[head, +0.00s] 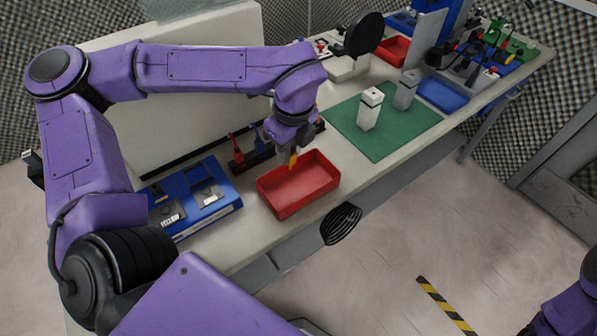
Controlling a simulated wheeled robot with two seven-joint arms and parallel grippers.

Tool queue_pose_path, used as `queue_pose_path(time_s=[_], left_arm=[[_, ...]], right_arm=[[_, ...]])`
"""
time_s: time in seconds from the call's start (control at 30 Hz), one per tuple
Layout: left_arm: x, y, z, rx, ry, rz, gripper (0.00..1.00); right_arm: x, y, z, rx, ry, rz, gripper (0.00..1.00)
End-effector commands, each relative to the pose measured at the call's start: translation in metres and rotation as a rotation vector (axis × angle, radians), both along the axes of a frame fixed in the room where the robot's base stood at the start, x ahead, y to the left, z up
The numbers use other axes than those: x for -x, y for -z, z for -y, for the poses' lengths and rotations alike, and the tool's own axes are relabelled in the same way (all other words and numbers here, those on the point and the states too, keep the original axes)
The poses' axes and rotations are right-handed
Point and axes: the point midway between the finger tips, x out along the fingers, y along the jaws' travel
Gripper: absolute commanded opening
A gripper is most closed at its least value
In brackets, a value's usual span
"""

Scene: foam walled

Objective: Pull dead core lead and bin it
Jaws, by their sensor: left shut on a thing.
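My left gripper (287,156) reaches down over the back edge of the red bin (312,199) on the bench. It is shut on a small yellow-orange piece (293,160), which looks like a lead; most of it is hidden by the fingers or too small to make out. The piece is just above the bin's back part; I cannot tell whether it touches the bin. The bin's visible inside looks empty. My right gripper is out of view; only a bit of that arm shows at the bottom right.
A blue case (212,212) with metal plates sits left of the bin. A dark rack with red and blue tools (237,149) stands behind it. A green mat (388,137) with a white block (370,109) and a grey block (406,91) lies to the right. A blue tray (443,94) is farther back.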

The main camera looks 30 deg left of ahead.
Motion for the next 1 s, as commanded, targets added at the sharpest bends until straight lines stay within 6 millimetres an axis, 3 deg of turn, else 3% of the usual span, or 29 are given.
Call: queue_pose_path(time_s=[0.07, 0.3, 0.33, 0.4, 0.77, 1.0], left_arm=[[0.000, 0.010, 0.000, 0.000, 0.000, 0.001, 0.00], [0.000, 0.008, 0.000, 0.000, 0.001, 0.001, 0.00], [0.000, 0.008, 0.000, 0.000, 0.001, 0.001, 0.29], [0.000, 0.008, 0.000, 0.000, 0.001, 0.001, 0.52], [-0.001, 0.002, 0.001, 0.001, 0.002, 0.004, 0.52], [0.000, -0.050, 0.007, 0.000, 0.001, 0.007, 0.52]], right_arm=[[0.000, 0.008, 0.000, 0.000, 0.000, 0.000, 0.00], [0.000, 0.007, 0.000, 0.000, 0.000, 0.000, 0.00], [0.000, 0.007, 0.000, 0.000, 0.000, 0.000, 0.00], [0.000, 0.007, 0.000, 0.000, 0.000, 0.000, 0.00], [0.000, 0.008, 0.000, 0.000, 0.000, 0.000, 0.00], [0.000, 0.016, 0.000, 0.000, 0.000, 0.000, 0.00]])
